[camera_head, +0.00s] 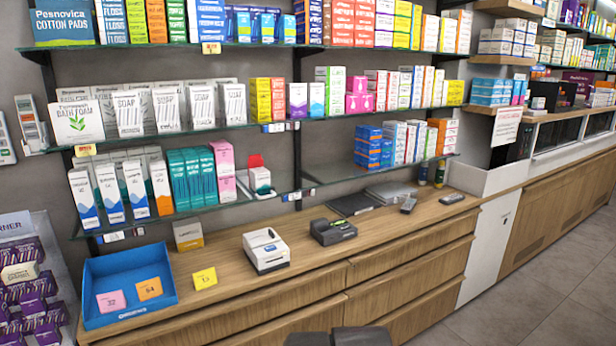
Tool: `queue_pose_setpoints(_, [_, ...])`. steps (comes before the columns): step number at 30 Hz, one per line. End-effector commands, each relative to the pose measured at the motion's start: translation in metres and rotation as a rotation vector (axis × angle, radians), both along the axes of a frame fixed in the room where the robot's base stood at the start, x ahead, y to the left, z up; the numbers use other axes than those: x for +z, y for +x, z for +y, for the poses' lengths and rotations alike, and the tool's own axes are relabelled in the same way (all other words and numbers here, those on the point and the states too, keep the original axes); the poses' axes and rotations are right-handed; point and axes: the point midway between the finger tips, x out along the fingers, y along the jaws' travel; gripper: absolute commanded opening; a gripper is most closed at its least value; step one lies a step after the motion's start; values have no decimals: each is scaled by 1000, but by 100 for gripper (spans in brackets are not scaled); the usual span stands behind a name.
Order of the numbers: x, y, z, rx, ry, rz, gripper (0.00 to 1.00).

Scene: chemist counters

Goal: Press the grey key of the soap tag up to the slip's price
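White SOAP boxes (129,114) stand on the left middle glass shelf, beside a green-leaf BATH FOAM box (77,122). A small tag with orange on it (85,150) hangs on that shelf's front edge below the bath foam. A white tag (273,127) sits at the same shelf's right end. I cannot tell which one is the soap tag, and no grey key can be made out. A yellow slip (205,278) lies on the wooden counter, its number apparently 13. A pink slip (111,301) and an orange slip (149,289) lie in the blue tray.
The blue tray (172,271) stands at the counter's left end. A white printer-like device (266,250), a dark device (332,231) and a small box (188,236) stand on the counter (330,262). Lower shelf boxes (190,178) stand below the soap. Floor is free at right.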

Motion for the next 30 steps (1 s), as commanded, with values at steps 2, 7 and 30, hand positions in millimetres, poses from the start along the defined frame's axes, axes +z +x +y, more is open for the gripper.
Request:
queue_pose_setpoints(2, [0, 0, 0, 0, 0, 0, 96])
queue_pose_setpoints(7, [0, 0, 0, 0, 0, 0, 63])
queue_pose_setpoints(30, [0, 0, 0, 0, 0, 0, 0])
